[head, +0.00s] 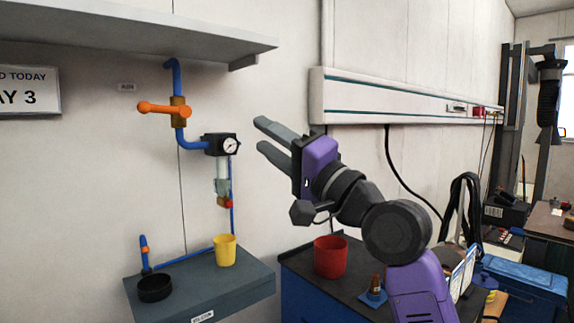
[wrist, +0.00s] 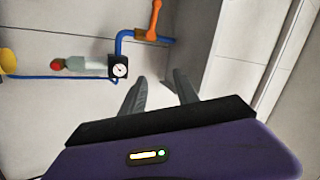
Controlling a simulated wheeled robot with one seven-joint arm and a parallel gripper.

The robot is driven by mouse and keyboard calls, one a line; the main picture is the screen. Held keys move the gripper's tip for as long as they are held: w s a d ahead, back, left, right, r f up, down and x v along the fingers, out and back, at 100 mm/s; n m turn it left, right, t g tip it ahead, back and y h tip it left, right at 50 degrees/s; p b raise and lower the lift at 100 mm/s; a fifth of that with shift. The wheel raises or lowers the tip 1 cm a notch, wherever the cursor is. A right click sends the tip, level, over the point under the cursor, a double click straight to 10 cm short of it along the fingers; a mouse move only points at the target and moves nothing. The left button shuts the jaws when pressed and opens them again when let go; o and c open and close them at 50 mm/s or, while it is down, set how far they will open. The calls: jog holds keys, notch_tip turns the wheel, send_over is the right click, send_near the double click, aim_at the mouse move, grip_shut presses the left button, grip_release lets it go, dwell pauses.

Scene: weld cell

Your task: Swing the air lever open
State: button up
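The orange air lever (head: 160,108) sits on a brass valve (head: 179,111) in a blue pipe on the wall. It lies across the pipe, pointing left in the head view. In the wrist view the orange lever (wrist: 154,20) shows at the top, above the gauge. My gripper (head: 262,134) is to the right of the lever and the gauge, apart from both. Its two grey fingers are spread with nothing between them. In the wrist view my gripper (wrist: 158,80) also shows open and empty.
A pressure gauge (head: 221,145) and a filter bowl (head: 222,178) hang between the lever and my gripper. A grey shelf (head: 130,40) juts out above. Below, a small ledge (head: 215,291) holds a yellow cup (head: 224,250) and a black dish (head: 154,288). A red cup (head: 330,257) stands on the bench.

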jog(key=shift+d+f+t+h+b, duration=0.15)
jog(key=shift+d+f+t+h, duration=0.25)
jog(key=shift+f, duration=0.4)
jog(key=shift+d+f+t+h+b, duration=0.15)
jog(key=shift+d+f+t+h, duration=0.25)
jog(key=shift+f, duration=0.4)
jog(key=shift+d, duration=0.1)
jog(key=shift+c, duration=0.3)
